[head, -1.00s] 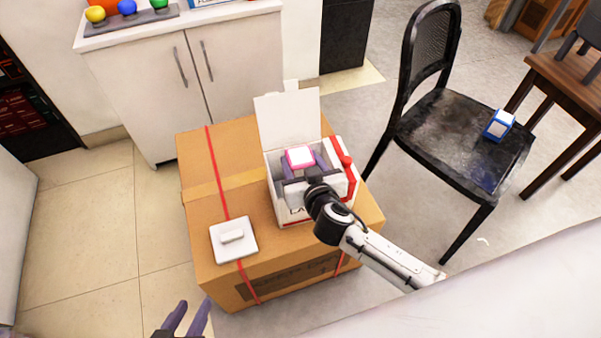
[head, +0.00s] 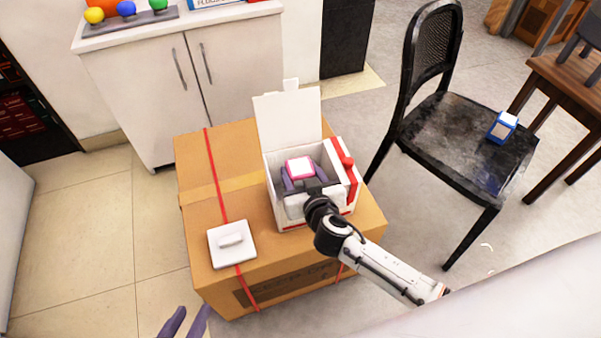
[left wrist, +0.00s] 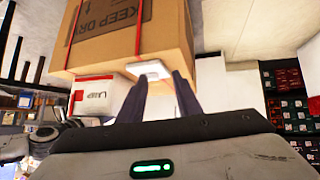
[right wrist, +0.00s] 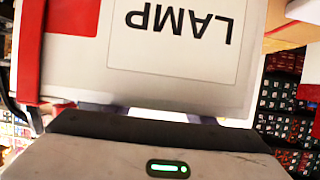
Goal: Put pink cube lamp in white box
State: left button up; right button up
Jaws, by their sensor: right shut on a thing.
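The pink cube lamp (head: 300,167) has a white top face and a pink frame. My right gripper (head: 303,178) is shut on it, with a finger on either side. Lamp and fingers are inside the open white box (head: 289,216), below its rim; whether the lamp touches the bottom is hidden. The box's lid flap stands upright at the back. In the right wrist view the box wall (right wrist: 125,75), printed LAMP, covers the lamp and fingertips. My left gripper (head: 184,322) is open and empty at the bottom edge, and its fingers show apart in the left wrist view (left wrist: 160,85).
The white box stands on a large cardboard carton (head: 205,165) with red straps. A white square object (head: 232,245) lies on its front left. A black chair (head: 455,130) with a blue-and-white cube lamp (head: 503,127) stands right. A white cabinet (head: 190,85) is behind.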

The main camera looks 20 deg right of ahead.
jog(key=o, duration=1.2)
jog(key=shift+s+d+f, duration=0.1)
jog(key=shift+s+f, duration=0.15)
jog(key=shift+f, duration=0.25)
jog(key=shift+r, duration=0.1)
jog(key=shift+r+p, duration=0.35)
jog(key=shift+p, duration=0.2)
jog(key=r+p+v, duration=0.1)
jog(key=p+v, duration=0.1)
jog(key=v, duration=1)
jog(key=shift+w, duration=0.15)
